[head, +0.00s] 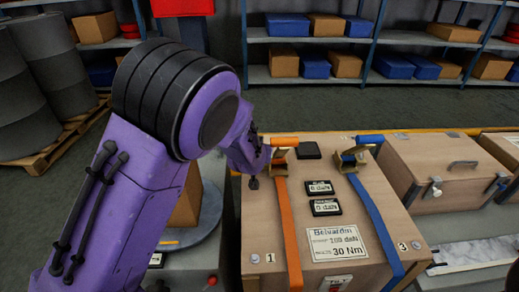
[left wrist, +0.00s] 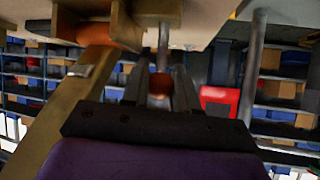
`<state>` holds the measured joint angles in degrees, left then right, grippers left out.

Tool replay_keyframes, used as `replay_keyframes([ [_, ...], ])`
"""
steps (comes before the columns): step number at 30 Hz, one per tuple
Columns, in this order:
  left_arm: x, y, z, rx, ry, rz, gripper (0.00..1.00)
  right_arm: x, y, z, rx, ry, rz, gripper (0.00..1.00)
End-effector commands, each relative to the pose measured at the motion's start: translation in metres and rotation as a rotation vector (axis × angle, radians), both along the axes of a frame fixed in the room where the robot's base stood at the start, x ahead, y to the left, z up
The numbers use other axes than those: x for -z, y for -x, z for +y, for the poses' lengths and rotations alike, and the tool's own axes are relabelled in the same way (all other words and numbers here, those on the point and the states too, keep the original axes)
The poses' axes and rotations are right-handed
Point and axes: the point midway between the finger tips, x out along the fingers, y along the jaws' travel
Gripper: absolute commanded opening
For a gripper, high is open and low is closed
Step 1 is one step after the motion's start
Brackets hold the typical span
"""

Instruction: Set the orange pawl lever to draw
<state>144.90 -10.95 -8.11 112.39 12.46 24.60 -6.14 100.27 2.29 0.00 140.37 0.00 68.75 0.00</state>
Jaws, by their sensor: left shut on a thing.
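The orange strap's ratchet, with an orange handle (head: 284,141), sits on the wooden crate's top in the head view. My left gripper (left wrist: 160,85) is at its left side; my purple wrist hides most of the fingers in the head view. In the left wrist view, a thin grey rod with an orange-brown knob (left wrist: 161,84), which looks like the orange pawl lever, stands between the two dark fingers. The gripper is shut on it. The lever's setting cannot be read. My right gripper is not in view.
A blue strap (head: 376,215) with its own ratchet (head: 354,157) lies to the right on the same crate (head: 325,262). Two small displays (head: 322,197) sit between the straps. Another wooden case (head: 445,170) stands further right. Shelves with boxes are behind.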

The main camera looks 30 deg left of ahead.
Motion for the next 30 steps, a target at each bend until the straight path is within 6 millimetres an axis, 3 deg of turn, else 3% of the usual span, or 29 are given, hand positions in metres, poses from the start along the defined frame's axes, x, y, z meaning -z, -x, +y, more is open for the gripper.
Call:
replay_keyframes([
  [4,-0.001,0.0,0.0,0.0,0.001,-0.001,0.0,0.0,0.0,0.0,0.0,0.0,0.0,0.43],
  [5,-0.001,0.0,0.0,0.0,0.001,-0.001,0.38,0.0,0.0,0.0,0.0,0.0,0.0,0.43],
  [6,-0.001,0.0,0.0,0.0,0.001,-0.001,0.51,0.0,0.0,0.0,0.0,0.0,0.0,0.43],
  [7,-0.001,0.0,0.0,0.0,0.001,-0.001,0.54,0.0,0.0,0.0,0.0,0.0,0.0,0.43],
  [15,-0.001,0.0,0.0,-0.001,0.001,0.0,0.54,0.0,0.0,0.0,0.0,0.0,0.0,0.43],
  [19,-0.009,0.012,-0.004,0.0,0.0,-0.001,0.54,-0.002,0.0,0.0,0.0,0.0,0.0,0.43],
  [30,-0.008,0.101,-0.032,0.001,-0.001,0.0,0.54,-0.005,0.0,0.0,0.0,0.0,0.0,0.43],
])
